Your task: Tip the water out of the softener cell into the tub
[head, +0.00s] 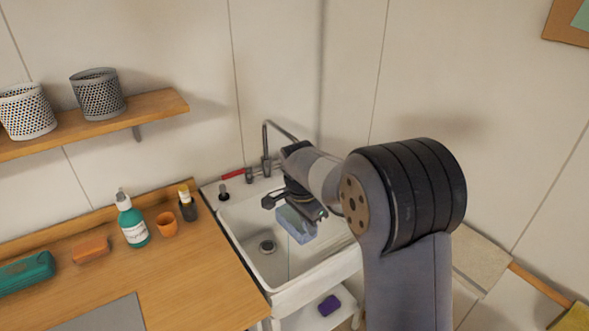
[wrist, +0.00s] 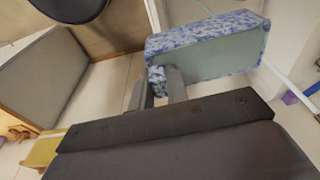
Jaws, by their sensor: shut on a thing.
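The softener cell (head: 297,226) is a pale blue block-like container, held over the white tub (head: 305,270) of the sink. In the wrist view the cell (wrist: 205,45) shows blue-and-white speckled walls and a flat grey-green face. It looks tilted. My gripper (head: 297,207) is above the tub and shut on a small speckled part of the cell; the wrist view shows the fingers (wrist: 158,88) on it. A thin bluish vertical line runs below the cell into the tub, perhaps water. The water level inside the cell is hidden.
A faucet (head: 266,150) stands behind the tub. The wooden counter (head: 190,270) at left holds a teal bottle (head: 132,222), an orange cup (head: 167,224), a dark bottle (head: 187,205) and a sponge-like block (head: 91,249). A purple item (head: 329,305) lies on the shelf below.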

